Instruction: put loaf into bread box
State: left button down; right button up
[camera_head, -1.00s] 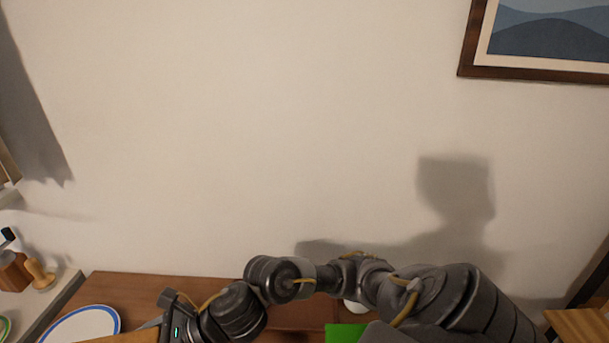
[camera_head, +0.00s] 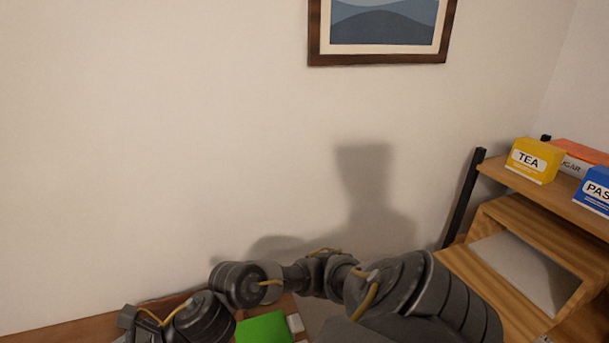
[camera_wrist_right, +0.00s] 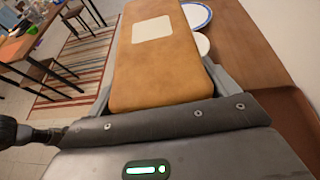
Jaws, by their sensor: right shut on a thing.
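The loaf (camera_wrist_right: 150,75), tan-brown with a pale square label, fills the middle of the right wrist view. My right gripper (camera_wrist_right: 158,72) is shut on it, with grey fingers along both its sides. In the head view my right arm reaches from the lower right to the lower left, and its gripper and the loaf are out of frame. A wooden box with a wide open front, apparently the bread box (camera_head: 545,235), stands at the right in the head view, under a shelf board. Its lower part is cut off. My left gripper is not in view.
A yellow TEA box (camera_head: 533,160), a blue box (camera_head: 595,190) and an orange-topped sugar box (camera_head: 578,157) stand on the shelf (camera_head: 510,182). A green item (camera_head: 262,328) lies below my arm. Plates (camera_wrist_right: 197,14) lie beyond the loaf. A framed picture (camera_head: 380,62) hangs on the wall.

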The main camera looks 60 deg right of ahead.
aim_at(546, 277)
jog(key=k, duration=0.9)
jog(key=z, duration=2.65)
